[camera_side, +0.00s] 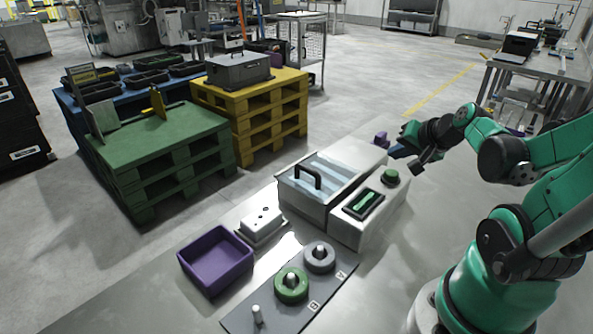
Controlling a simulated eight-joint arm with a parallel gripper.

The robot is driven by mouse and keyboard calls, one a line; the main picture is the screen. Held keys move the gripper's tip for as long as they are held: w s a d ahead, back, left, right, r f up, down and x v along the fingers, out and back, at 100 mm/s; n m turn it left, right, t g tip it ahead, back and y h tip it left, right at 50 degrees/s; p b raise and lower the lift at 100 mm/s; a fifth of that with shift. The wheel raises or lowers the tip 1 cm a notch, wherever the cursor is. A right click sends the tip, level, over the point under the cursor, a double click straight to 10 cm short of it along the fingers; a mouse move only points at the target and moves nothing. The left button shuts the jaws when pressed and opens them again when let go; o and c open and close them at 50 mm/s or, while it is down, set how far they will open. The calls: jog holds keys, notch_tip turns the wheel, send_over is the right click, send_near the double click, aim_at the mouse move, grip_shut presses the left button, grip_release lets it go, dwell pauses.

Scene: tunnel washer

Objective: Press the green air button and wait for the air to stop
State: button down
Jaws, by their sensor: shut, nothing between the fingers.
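The washer (338,158) is a grey-white box on the bench, with a clear lid and a black handle over its left tank. The green air button (390,177) is a round knob on top of the front housing, at its right end. Beside it on the same housing is a dark-framed green display or switch (363,204), too small to read. My gripper (394,152) is shut and empty, just above and behind the button in the picture. It appears apart from the button, whose top is in clear view.
A purple tray (216,260), a white block with holes (261,225) and a dark plate (250,317) with green and grey rings on pegs are at the front. A small purple item (381,138) is near my gripper. Green (160,142) and yellow (250,95) pallets stand beyond.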

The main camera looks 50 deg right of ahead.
aim_at(394, 174)
jog(key=shift+r, duration=1.75)
jog(key=w+a+n+y, duration=0.2)
jog(key=a+n, duration=0.5)
jog(key=a, duration=0.2)
jog(key=w+a+n+g+y, duration=0.1)
jog(key=w+a+n, duration=0.1)
jog(key=a+n, duration=0.4)
jog(key=a, duration=0.4)
jog(key=shift+w+n+y, duration=0.2)
jog(key=shift+n+y, duration=0.2)
